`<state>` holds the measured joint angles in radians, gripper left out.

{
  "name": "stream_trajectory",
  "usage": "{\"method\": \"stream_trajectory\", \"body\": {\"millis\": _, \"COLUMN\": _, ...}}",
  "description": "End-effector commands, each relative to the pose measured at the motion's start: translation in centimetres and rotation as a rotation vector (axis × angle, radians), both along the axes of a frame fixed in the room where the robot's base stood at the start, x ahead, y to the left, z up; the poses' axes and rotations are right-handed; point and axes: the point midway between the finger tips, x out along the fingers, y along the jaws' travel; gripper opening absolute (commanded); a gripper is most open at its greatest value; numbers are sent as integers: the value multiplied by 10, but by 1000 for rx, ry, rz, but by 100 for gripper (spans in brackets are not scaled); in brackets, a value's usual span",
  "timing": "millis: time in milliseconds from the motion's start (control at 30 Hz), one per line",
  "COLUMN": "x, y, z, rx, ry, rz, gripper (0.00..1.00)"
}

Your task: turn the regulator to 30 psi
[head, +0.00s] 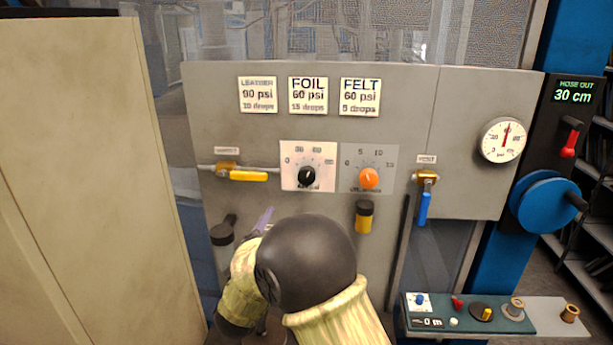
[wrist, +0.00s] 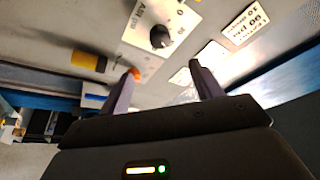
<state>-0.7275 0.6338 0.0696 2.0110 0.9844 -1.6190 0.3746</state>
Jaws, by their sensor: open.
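The regulator is a black round knob (head: 307,175) on a white dial plate (head: 291,150) marked from 0 upward, in the middle of the grey panel. Its exact setting is too small to read. In the wrist view the knob (wrist: 160,37) shows upside down on its plate, beyond and between my fingertips. My gripper (wrist: 166,80) is open and empty, apart from the knob. In the head view my arm hides most of the gripper; one purple finger shows below the dial plate. A round pressure gauge (head: 503,140) at the right has its red needle pointing nearly straight up.
An orange oiler knob (head: 369,178) sits just right of the regulator. A yellow-handled valve (head: 248,176) is at left and a blue-handled valve (head: 423,205) at right. A yellow-and-black cylinder (head: 364,217) hangs below. A beige cabinet (head: 95,170) bounds the left side.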

Motion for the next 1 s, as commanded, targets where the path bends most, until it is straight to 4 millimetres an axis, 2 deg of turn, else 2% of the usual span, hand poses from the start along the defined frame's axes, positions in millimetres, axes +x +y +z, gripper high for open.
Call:
{"method": "stream_trajectory", "body": {"millis": 167, "x": 2, "y": -1, "z": 1, "rx": -1, "ry": 0, "rz": 0, "gripper": 65}}
{"method": "stream_trajectory", "body": {"millis": 367, "x": 20, "y": -6, "z": 9, "rx": 0, "ry": 2, "rz": -2, "gripper": 65}}
{"method": "stream_trajectory", "body": {"millis": 1000, "x": 124, "y": -37, "z": 41, "rx": -1, "ry": 1, "rz": -1, "gripper": 65}}
